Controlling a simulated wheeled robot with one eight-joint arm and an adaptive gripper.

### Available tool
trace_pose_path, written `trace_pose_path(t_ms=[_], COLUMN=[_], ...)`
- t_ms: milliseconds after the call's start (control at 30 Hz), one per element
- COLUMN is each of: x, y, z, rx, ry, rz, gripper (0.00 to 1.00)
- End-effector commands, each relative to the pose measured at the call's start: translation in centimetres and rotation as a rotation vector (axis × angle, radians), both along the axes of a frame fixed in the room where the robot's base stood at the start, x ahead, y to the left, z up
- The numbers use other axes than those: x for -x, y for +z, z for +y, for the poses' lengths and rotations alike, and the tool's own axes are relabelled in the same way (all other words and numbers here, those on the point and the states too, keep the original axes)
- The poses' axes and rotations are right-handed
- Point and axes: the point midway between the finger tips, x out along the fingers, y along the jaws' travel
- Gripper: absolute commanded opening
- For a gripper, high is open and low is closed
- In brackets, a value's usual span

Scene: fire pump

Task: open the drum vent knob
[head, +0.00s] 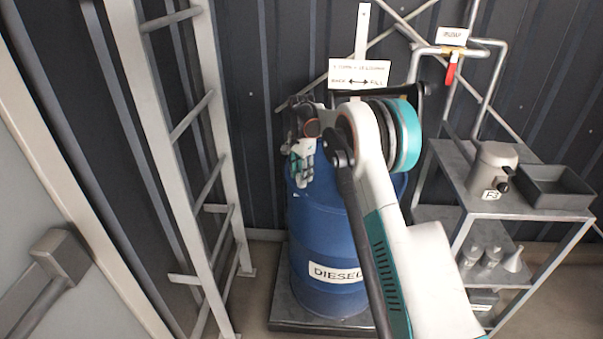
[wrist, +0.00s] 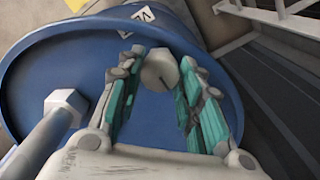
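The blue diesel drum (head: 325,235) stands upright behind my arm in the head view. Its blue top (wrist: 80,75) fills much of the wrist view. A round grey-beige knob (wrist: 160,71) with a dark slot or mark sits on the drum top, near the rim. My gripper (wrist: 158,85) is open, with one teal-padded finger on each side of the knob and a visible gap on both sides. In the head view my gripper (head: 302,170) hangs over the left part of the drum top; the knob is hidden there.
A grey pipe with a hex fitting (wrist: 65,103) rises from the drum top, left of my gripper. A ladder (head: 190,150) stands left of the drum. A metal shelf (head: 465,205) with a can (head: 490,168) and tray (head: 555,187) stands right. A sign (head: 358,76) hangs behind.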

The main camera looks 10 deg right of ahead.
Motion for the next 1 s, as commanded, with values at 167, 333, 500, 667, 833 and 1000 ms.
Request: trace_pose_path(t_ms=[167,333,500,667,833,1000], x=[-0.01,-0.02,-0.01,-0.02,-0.01,0.0], y=[0.01,0.04,0.08,0.13,0.15,0.12], z=[0.02,0.01,0.02,0.01,0.0,0.01], rx=[0.0,0.0,-0.001,-0.001,-0.001,-0.001], ry=[0.006,0.046,0.139,0.27,0.432,0.594], rz=[0.0,-0.001,-0.001,-0.001,-0.001,-0.001], gripper=[0.1,0.1,0.1,0.1,0.1,0.1])
